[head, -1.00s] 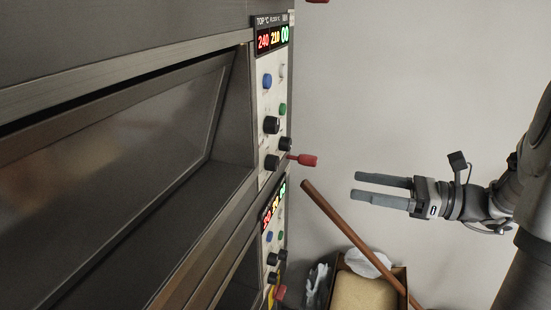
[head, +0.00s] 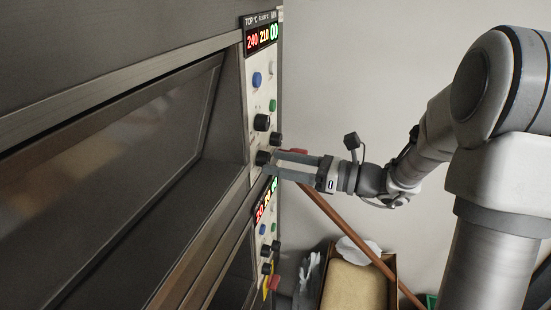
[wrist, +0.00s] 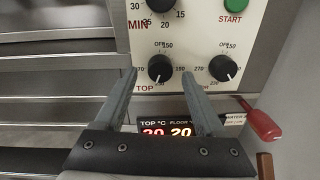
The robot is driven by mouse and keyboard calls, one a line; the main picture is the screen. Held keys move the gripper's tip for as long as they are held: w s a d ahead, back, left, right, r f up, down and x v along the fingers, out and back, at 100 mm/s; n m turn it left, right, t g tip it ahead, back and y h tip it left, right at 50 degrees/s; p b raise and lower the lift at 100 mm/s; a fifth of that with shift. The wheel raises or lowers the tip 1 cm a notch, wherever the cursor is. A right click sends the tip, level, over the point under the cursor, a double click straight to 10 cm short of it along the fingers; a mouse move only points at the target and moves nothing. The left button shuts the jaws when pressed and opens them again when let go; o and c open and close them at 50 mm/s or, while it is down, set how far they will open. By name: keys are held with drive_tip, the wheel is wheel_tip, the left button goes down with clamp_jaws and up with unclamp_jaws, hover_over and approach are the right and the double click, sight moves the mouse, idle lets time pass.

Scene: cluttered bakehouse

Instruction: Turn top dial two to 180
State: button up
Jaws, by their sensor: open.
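The black dial labelled TOP (wrist: 160,68) is on the pale oven panel in the wrist view. Its white mark points nearly straight down, near 230; 180 is printed at its right. In the head view this dial (head: 263,157) is partly behind the fingertips. My gripper (wrist: 157,73) is open, one finger at each side of the TOP dial; I cannot tell whether they touch it. In the head view my gripper (head: 277,160) reaches left to the panel. The panel display (head: 262,37) reads 240, 210 and 00.
A second dial (wrist: 223,68) is close right of the TOP dial. A red handle (wrist: 262,120) sticks out at the panel's right edge. A larger timer dial (wrist: 154,18) and green START button (wrist: 236,4) are above. A lower deck's display (wrist: 166,129) is below.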

drive_tip(key=shift+w+a, duration=0.25)
drive_tip(key=shift+a, duration=0.4)
clamp_jaws()
